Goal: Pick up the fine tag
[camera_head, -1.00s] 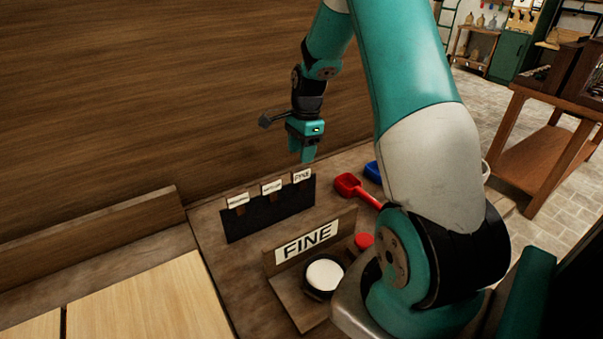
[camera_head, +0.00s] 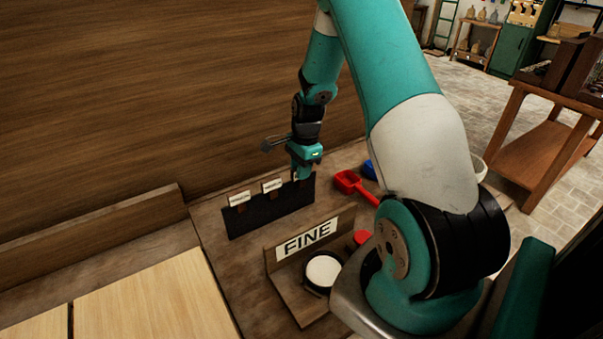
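A dark rack (camera_head: 272,209) stands on the table with small white tags along its top edge. The left tag (camera_head: 239,198) and the middle tag (camera_head: 272,186) show in full. The right tag, where lettering like FINE showed earlier, is now hidden behind my gripper (camera_head: 302,174). My gripper points down at the right end of the rack, with its fingers at the tag's height. I cannot tell whether they are open or closed on the tag.
A wooden stand with a FINE sign (camera_head: 307,238) is in front of the rack, with a white-topped round container (camera_head: 323,271) beside it. A red scoop (camera_head: 349,183), a blue item (camera_head: 370,170) and a red round item (camera_head: 362,238) lie to the right.

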